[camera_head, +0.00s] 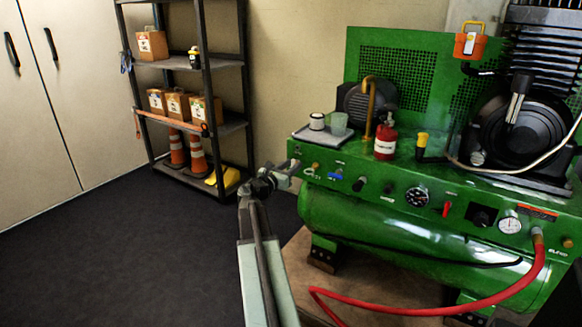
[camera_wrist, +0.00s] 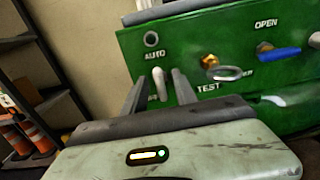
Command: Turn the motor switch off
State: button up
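My gripper (camera_head: 284,174) is at the left end of the green compressor's control panel (camera_head: 345,182) in the head view. In the wrist view its two fingers (camera_wrist: 158,76) are apart, one on each side of a pale metal toggle lever (camera_wrist: 158,86). I see gaps between the lever and both fingers. The lever stands upright below a round dark fitting and the word AUTO (camera_wrist: 154,54). I cannot read a motor label.
Right of the lever are a brass TEST knob with a ring (camera_wrist: 222,71) and a blue OPEN handle (camera_wrist: 278,53). A grey tray (camera_head: 308,137) with two cups and a red can (camera_head: 386,143) stand on top. A red hose (camera_head: 430,310) loops low in front. Shelves (camera_head: 205,62) stand left.

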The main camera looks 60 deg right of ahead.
grip_shut()
jog(key=shift+a+m, duration=0.1)
jog(key=shift+m, duration=0.2)
jog(key=shift+m, duration=0.5)
jog(key=shift+s+f+m, duration=0.1)
jog(key=shift+s+m, duration=0.05)
jog(key=shift+m, duration=2.55)
jog(key=shift+s+f+m, duration=0.1)
jog(key=shift+m, duration=2.6)
jog(key=shift+s+f+m, duration=0.1)
jog(key=shift+s+m, duration=0.05)
jog(key=shift+m, duration=2.55)
jog(key=shift+b, duration=0.3)
